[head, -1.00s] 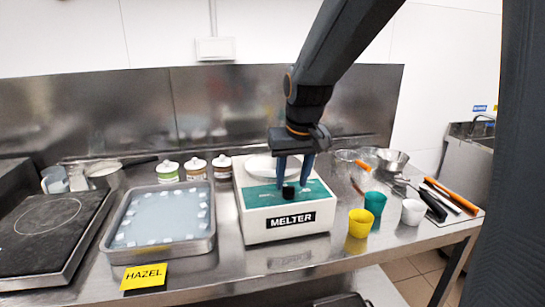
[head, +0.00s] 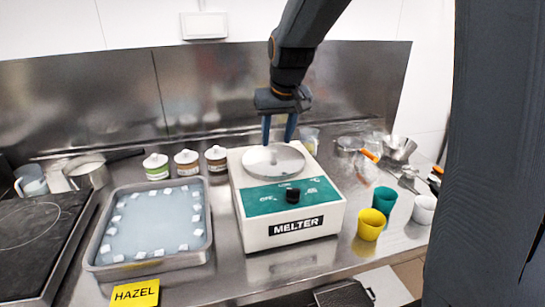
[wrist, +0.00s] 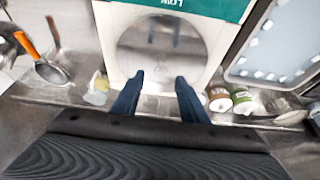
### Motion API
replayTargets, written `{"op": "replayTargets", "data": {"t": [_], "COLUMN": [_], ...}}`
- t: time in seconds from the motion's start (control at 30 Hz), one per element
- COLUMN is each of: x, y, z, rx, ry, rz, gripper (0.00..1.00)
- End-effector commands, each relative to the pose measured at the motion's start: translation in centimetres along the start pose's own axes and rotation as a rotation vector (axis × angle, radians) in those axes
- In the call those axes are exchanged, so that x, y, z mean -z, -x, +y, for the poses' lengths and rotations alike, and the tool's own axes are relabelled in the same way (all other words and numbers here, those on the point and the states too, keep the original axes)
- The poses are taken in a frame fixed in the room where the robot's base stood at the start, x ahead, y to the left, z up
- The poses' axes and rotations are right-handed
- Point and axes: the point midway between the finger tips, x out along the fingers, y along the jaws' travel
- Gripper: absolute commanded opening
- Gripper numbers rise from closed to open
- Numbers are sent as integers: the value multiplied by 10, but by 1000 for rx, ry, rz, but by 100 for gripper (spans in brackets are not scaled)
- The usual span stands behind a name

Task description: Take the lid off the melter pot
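The melter (head: 292,230) is a white box with a green control panel and a black knob, standing on the steel counter. A round pale metal lid (head: 273,160) lies flat on its top, behind the panel. In the wrist view the lid (wrist: 160,48) is a shiny disc just beyond my fingers. My gripper (head: 277,139) points down over the far edge of the lid, its two blue fingers apart and nothing between them. The wrist view also shows the open fingers (wrist: 158,92). I cannot tell whether the fingertips touch the lid. The pot underneath is hidden.
A steel tray (head: 150,268) with a pale sheet and white blocks is left of the melter, with a yellow HAZEL card (head: 135,294) in front. Several jars (head: 186,163) stand behind. Yellow (head: 371,224), teal (head: 384,200) and white cups (head: 423,209) stand to the right.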

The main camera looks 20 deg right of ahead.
Motion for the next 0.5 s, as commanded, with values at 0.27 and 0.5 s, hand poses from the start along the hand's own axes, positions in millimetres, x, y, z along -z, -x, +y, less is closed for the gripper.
{"op": "replayTargets", "data": {"t": [0.27, 0.5], "x": [2, 2], "y": [-28, -50], "z": [-2, -4], "rx": [1, 2], "ry": [2, 4], "rz": [-4, -1], "gripper": [40, 40]}}
